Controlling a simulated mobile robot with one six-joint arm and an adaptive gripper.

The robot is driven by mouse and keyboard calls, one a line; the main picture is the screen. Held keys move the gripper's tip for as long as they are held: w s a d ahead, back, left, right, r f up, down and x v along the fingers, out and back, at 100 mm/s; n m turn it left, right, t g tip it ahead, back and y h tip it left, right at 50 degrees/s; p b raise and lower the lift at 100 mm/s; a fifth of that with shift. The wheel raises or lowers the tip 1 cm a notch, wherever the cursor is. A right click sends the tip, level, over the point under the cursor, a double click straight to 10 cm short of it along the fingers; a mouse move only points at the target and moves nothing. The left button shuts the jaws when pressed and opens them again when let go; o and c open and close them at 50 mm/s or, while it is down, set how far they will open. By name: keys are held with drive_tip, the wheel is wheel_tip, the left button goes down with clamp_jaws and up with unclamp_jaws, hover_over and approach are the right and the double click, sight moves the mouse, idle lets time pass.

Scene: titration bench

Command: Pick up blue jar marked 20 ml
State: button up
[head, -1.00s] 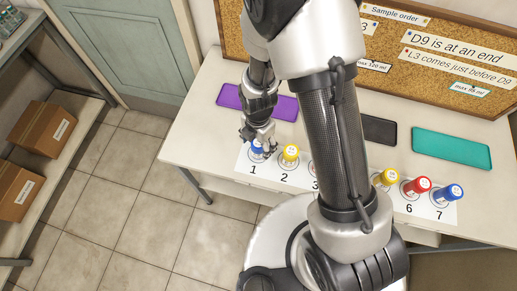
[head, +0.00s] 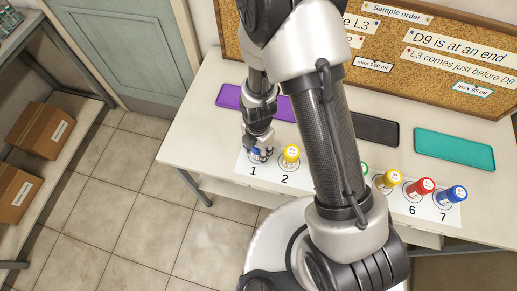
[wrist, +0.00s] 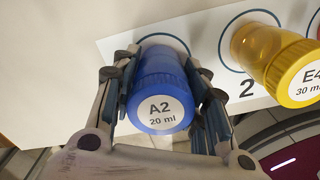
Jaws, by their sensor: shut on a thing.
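The blue jar (wrist: 158,84) has a white lid label reading "A2 20 ml" in the wrist view. It stands at the spot marked 1 on the white numbered strip (wrist: 120,48). In the head view the blue jar (head: 253,151) is partly hidden by my gripper (head: 258,152). My gripper (wrist: 168,95) has a finger on each side of the jar and is shut on it. I cannot tell whether the jar's base is off the strip.
A yellow jar (head: 291,154) marked E4, 30 ml stands close by at spot 2. Further right are yellow (head: 386,180), red (head: 420,187) and blue (head: 452,195) jars. Purple (head: 229,95), black (head: 376,129) and teal (head: 454,149) trays lie behind. My arm hides the strip's middle.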

drive_tip(key=shift+c, duration=1.3)
